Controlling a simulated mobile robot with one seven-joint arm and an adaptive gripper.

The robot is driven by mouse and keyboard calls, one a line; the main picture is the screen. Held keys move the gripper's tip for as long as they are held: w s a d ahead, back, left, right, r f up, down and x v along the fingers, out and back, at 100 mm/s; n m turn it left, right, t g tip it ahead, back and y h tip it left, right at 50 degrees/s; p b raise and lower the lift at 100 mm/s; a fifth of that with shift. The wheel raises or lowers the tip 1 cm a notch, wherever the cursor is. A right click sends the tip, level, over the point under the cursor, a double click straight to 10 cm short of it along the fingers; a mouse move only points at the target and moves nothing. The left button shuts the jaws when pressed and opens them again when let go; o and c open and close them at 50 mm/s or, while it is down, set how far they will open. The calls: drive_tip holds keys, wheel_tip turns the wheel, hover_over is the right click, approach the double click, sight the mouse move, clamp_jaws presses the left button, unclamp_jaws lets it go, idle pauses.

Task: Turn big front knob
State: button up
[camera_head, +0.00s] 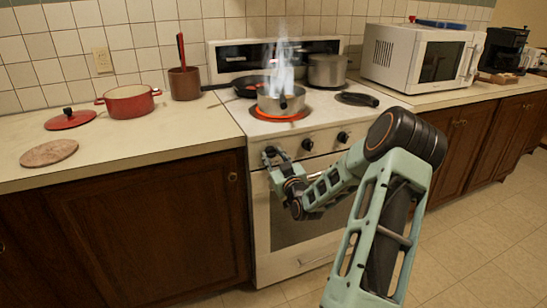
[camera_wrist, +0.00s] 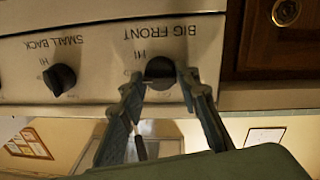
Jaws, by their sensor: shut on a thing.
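The big front knob (camera_wrist: 160,68) is a black round knob under the label "BIG FRONT", which appears upside down in the wrist view. My gripper (camera_wrist: 160,79) has one finger on each side of it and is shut on it. In the head view my gripper (camera_head: 271,156) is at the left end of the stove's front panel and hides this knob. The small back knob (camera_wrist: 60,79) sits beside it, apart from my fingers; it also shows in the head view (camera_head: 307,144).
A steaming pot (camera_head: 280,100) stands on a glowing red front burner of the stove (camera_head: 325,125). A black pan (camera_head: 247,86) and a grey pot (camera_head: 327,70) are behind. Another knob (camera_head: 342,137) is to the right. A red pot (camera_head: 129,102) stands on the left counter.

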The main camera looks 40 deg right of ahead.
drive_tip(key=shift+c, duration=0.8)
drive_tip(key=shift+f+b, duration=0.2)
drive_tip(key=shift+b, duration=0.2)
drive_tip(key=shift+a+n+b, duration=0.1)
drive_tip(key=shift+n+b, duration=0.4)
drive_tip(key=shift+b, duration=0.1)
drive_tip(key=shift+r, duration=0.1)
drive_tip(key=o, duration=1.1)
drive_tip(key=shift+r, duration=0.1)
drive_tip(key=v, duration=1.2)
